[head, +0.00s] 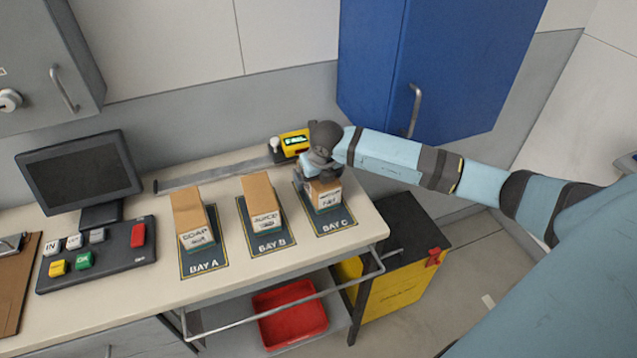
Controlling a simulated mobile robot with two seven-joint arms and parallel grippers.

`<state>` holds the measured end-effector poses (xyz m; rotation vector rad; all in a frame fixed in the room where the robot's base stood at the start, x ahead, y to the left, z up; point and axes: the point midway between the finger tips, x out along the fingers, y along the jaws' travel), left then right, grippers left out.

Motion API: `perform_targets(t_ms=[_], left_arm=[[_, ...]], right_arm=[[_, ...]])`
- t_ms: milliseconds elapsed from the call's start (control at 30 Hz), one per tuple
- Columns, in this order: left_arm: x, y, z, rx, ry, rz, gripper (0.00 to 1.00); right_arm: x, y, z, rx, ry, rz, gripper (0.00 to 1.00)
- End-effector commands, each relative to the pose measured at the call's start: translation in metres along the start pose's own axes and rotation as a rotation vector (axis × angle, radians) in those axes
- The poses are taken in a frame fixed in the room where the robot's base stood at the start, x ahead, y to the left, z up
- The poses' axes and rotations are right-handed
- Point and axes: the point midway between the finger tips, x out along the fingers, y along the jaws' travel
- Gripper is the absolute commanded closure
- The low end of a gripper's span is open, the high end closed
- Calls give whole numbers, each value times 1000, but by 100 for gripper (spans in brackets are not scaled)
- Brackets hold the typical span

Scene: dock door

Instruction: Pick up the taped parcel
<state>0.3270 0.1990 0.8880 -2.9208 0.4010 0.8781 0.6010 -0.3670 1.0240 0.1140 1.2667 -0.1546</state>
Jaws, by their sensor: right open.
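Three brown parcels with white front labels stand in a row on the bench, one on each dark bay mat. The parcel on BAY A (189,213) has a label that seems to read SOAP. The parcel on BAY B (260,196) is in the middle. The parcel on BAY C (326,195) is at the right, its top partly hidden by my right gripper (313,178). I cannot tell from here which one is taped. My right gripper is open, pointing down at the top of the BAY C parcel; contact is unclear. My left gripper is out of view.
A monitor (78,172) and a button panel (96,252) stand at the left. A small yellow display device (294,142) sits behind the parcels. A blue cabinet (440,60) hangs above my right arm. A red bin (290,314) is below the bench's front rail.

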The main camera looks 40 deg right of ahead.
Motion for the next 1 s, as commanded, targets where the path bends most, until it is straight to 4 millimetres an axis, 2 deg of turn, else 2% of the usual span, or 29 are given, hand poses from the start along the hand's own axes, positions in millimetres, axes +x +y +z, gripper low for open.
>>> perform_targets(t_ms=[700,900,967,1000], left_arm=[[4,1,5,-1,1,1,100],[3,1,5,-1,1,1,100],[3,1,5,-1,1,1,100],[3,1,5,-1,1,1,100]], right_arm=[[4,0,-1,0,0,0,0],[4,0,-1,0,0,0,46],[4,0,-1,0,0,0,60],[3,0,-1,0,-1,0,63]])
